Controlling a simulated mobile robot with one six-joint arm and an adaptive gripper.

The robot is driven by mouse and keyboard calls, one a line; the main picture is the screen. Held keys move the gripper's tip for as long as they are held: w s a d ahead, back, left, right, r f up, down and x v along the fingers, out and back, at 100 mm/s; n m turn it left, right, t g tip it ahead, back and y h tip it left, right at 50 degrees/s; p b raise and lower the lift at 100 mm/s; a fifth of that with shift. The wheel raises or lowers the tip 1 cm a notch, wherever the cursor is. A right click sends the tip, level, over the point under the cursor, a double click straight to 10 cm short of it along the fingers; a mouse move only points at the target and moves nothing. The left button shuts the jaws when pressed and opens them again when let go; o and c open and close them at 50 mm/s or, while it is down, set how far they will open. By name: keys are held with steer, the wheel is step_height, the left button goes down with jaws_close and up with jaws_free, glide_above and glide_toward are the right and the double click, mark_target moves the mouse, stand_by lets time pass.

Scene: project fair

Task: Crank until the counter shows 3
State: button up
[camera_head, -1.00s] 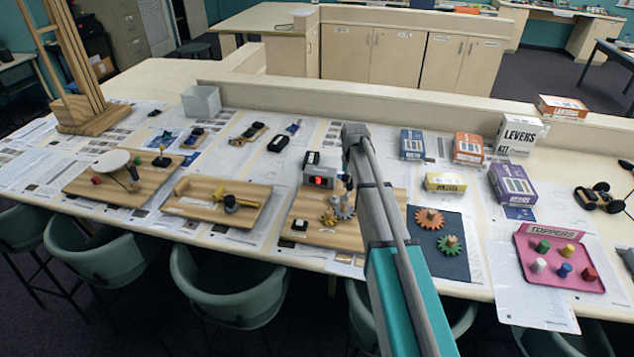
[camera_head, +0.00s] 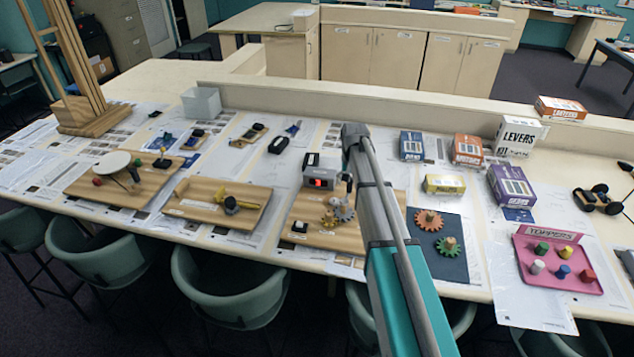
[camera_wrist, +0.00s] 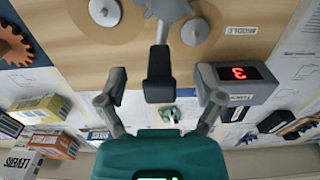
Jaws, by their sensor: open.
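The crank board (camera_head: 320,235) lies on the table, with meshed gears (camera_head: 343,210) and a grey counter box (camera_head: 321,168) with a red display. In the wrist view the counter's display (camera_wrist: 239,73) shows a red digit that reads as 3, seen from an upside-down angle. A black crank handle (camera_wrist: 159,70) on a thin metal rod stands in the middle of the wrist view. My gripper (camera_wrist: 161,84) is open, with one finger on each side of the handle and visible gaps to both. In the head view my arm hides most of the gripper and the handle.
A dark mat with an orange gear (camera_head: 428,220) and a green gear (camera_head: 447,246) lies right of my arm. Several boxes, including a purple box (camera_head: 512,184), and a pink toppers tray (camera_head: 550,262) stand further right. Another wooden board (camera_head: 217,203) lies left.

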steer(key=shift+r+p, duration=3.25)
steer(key=shift+r, duration=0.25)
steer(key=s+f+n+b, duration=0.1)
steer(key=s+f+b, duration=0.3)
steer(key=s, duration=1)
steer(key=s+a+f+n+b, duration=0.1)
steer(key=s+f+n+b, duration=0.1)
steer(key=s, duration=1.3)
steer(key=shift+a+f+n+b, duration=0.15)
steer(key=shift+f+n+b, duration=0.15)
steer(key=shift+f+b, duration=0.6)
